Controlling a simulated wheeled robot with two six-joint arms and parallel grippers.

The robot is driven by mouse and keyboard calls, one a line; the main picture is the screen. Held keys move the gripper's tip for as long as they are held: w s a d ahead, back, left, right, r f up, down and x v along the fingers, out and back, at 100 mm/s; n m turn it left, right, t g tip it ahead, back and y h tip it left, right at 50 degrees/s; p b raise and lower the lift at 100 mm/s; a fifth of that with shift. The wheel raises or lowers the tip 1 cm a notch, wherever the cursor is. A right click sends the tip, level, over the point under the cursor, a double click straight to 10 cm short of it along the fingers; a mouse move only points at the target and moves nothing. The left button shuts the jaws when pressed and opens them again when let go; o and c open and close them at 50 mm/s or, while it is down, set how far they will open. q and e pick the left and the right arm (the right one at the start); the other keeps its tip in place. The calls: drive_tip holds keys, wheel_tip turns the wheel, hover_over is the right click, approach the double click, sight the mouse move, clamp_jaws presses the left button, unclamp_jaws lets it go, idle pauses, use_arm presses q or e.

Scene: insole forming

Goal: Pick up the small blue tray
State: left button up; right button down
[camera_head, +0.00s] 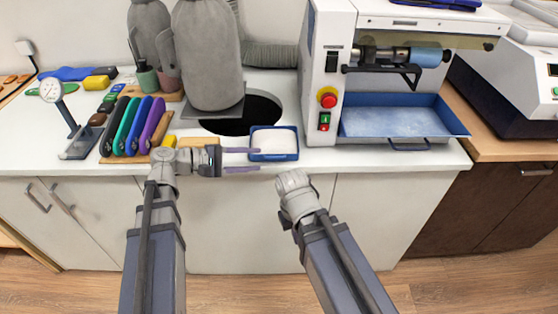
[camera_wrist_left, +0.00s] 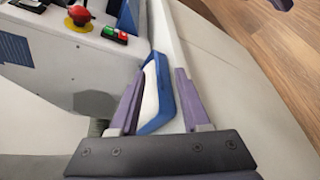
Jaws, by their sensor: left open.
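The small blue tray (camera_head: 273,157) sits on the white counter near its front edge, with white material inside. My left gripper (camera_head: 258,159) is open and comes at the tray from the left. In the head view one finger reaches the tray's left side and the other lies lower, in front of the counter edge. In the left wrist view the tray (camera_wrist_left: 163,105) shows between the two spread fingers of the left gripper (camera_wrist_left: 160,76). No grip on it shows. My right arm's end shows in front of the counter, but its jaws cannot be seen.
A machine (camera_head: 330,75) with a red button and a large blue tray (camera_head: 400,122) stands right of the small tray. A round dark hole (camera_head: 262,108) and grey foot forms (camera_head: 207,55) are behind. Coloured insoles (camera_head: 138,126) and a dial gauge (camera_head: 52,92) stand left.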

sight(275, 156)
use_arm(q)
drive_tip(key=shift+n, duration=0.3)
drive_tip(key=shift+b+x, duration=0.95)
drive_tip(key=shift+x, duration=2.8)
drive_tip(key=shift+w+r, duration=0.1)
drive_tip(key=shift+r, duration=0.1)
use_arm(e)
wheel_tip(275, 156, down, 2)
drive_tip(key=shift+d+f, duration=0.15)
drive_tip(key=shift+f, duration=0.1)
use_arm(q)
clamp_jaws()
